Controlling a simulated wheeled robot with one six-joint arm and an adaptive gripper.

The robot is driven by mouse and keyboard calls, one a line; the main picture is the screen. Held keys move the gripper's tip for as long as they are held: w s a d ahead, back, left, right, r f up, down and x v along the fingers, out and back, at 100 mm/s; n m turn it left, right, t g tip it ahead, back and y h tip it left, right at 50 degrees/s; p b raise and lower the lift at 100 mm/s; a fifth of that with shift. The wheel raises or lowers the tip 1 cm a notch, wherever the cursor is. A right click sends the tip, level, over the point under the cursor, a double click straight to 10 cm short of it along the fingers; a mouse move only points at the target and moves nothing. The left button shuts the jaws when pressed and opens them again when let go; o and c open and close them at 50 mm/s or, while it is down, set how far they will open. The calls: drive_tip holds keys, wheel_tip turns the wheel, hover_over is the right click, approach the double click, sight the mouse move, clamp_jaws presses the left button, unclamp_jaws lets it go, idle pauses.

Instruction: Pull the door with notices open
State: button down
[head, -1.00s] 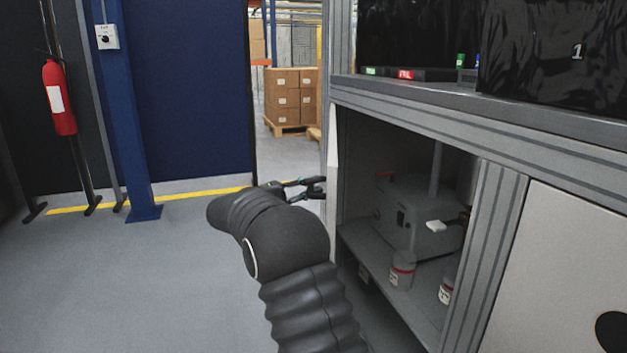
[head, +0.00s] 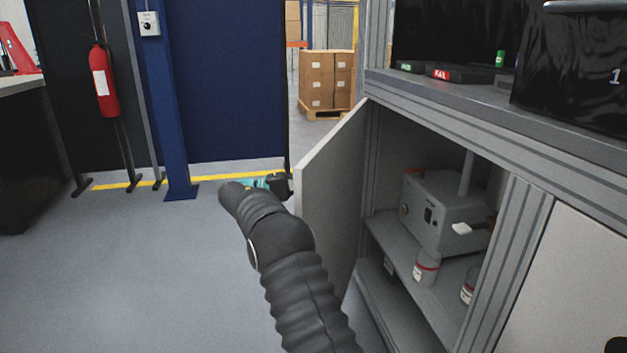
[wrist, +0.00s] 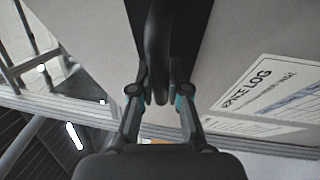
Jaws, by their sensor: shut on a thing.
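The door (head: 332,190) is a light grey panel hinged at the left of the cabinet opening. It stands swung outward, with its inner face towards the head camera. In the wrist view its outer face (wrist: 95,45) carries a notice headed "SERVICE LOG" (wrist: 258,88), seen tilted at the right. My gripper (head: 278,185) is at the outer side of the door, partly hidden by my arm and the door edge. In the wrist view my gripper (wrist: 160,90) is shut on a dark bar handle (wrist: 157,45).
The open cabinet holds a grey boxy device (head: 440,212) and jars (head: 426,266) on its shelf (head: 395,245). A blue post (head: 168,100) and a fire extinguisher (head: 104,80) stand at the back left. The floor (head: 150,270) left of my arm is clear.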

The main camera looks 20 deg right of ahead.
drive_tip(key=c, duration=1.1)
unclamp_jaws()
drive_tip(key=shift+c, duration=0.2)
